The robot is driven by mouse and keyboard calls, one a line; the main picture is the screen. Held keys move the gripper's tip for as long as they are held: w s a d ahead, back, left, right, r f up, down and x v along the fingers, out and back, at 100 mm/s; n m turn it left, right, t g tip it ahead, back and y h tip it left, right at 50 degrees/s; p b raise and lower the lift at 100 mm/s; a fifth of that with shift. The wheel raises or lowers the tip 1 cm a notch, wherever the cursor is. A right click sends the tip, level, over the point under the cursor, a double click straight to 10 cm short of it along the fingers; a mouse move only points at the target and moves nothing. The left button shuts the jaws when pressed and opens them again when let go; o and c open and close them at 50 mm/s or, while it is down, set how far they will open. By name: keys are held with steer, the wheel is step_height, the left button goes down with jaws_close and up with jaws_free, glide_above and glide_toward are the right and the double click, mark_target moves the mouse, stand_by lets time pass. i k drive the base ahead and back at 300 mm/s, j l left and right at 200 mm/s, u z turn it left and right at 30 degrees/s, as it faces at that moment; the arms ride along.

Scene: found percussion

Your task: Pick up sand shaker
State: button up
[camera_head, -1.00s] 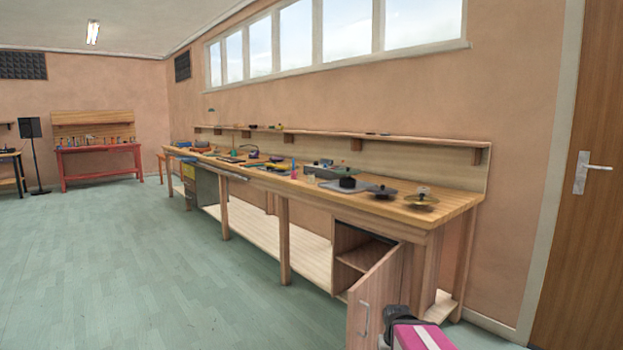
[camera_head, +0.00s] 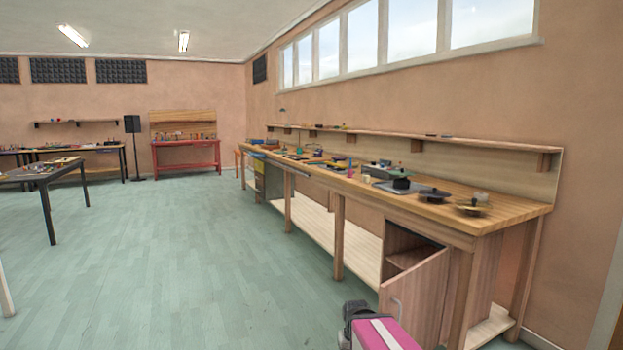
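I cannot pick out the sand shaker among the small items in view. A long wooden workbench (camera_head: 505,207) runs along the right wall with many small objects on its top, too small to name surely. A pink and dark part of my own arm (camera_head: 380,332) shows at the bottom edge, right of centre. The dark piece at its left end (camera_head: 356,311) may be my gripper, but its fingers cannot be made out.
An open cabinet door (camera_head: 412,297) juts out from the workbench's near end. A red bench (camera_head: 187,155) stands at the back wall beside a black speaker (camera_head: 132,124) on a stand. A dark-legged table (camera_head: 47,214) stands at the left. The green floor between is clear.

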mark_target(366, 173)
steer(key=i+j+u, duration=0.2)
steer(key=i+u, duration=0.55)
steer(key=i, duration=1.95)
